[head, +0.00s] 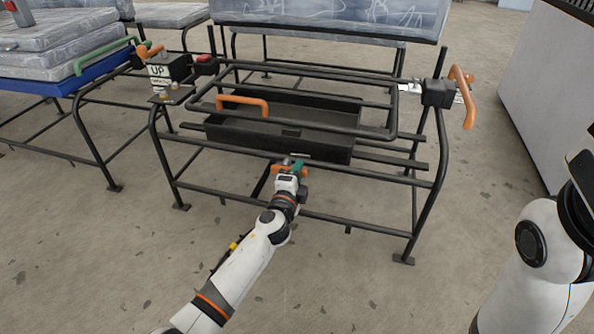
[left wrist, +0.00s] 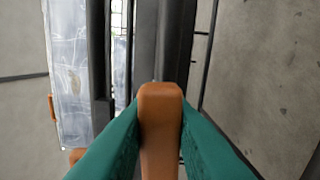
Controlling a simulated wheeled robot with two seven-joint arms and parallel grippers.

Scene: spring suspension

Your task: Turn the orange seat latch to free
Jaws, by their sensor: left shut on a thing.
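An orange latch handle (head: 276,169) sits low on the front of the black seat frame (head: 392,190), below the black tray. My left gripper (head: 293,167) is at this handle, its teal fingers shut on it. In the left wrist view the orange handle (left wrist: 160,110) stands between the two teal fingers (left wrist: 160,130), which press against its sides. The gripper hides part of the handle and its mount in the head view. My right gripper is out of view.
A black box with an orange lever (head: 462,96) is on the right; a box marked UP (head: 165,70) is on the left. Padded panels (head: 335,15) stand behind. Floor in front is clear.

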